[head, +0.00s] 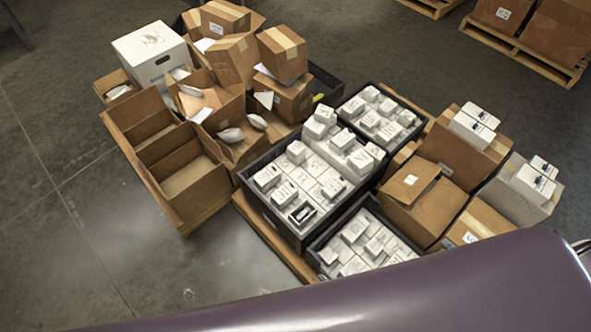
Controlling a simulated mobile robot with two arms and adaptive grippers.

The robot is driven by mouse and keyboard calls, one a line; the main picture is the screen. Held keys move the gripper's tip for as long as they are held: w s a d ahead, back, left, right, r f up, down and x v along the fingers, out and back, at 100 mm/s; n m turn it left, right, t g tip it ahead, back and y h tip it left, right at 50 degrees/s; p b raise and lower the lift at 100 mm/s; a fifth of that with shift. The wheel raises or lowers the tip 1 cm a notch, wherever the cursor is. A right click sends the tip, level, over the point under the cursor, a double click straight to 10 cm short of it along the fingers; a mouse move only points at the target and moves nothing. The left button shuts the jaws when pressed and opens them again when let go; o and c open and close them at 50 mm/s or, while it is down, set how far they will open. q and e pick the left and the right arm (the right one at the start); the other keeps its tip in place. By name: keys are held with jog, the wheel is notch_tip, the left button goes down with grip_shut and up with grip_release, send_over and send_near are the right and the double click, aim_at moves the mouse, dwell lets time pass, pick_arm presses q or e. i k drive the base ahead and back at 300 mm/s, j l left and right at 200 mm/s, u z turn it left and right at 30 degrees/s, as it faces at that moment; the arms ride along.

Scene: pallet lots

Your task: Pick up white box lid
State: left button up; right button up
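A white box (167,68) stands at the upper left among brown cartons on a pallet. A dark handle slot shows on the box's side. Neither of my grippers is in view.
Open brown cartons (168,150) stand in front of the white box, and stacked cartons (282,52) to its right. Black crates of small white boxes (305,185) fill the middle. More cartons (425,195) stand at right. The grey floor (50,200) is clear at left.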

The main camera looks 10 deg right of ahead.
aim_at(334, 187)
jog(key=z, duration=0.8)
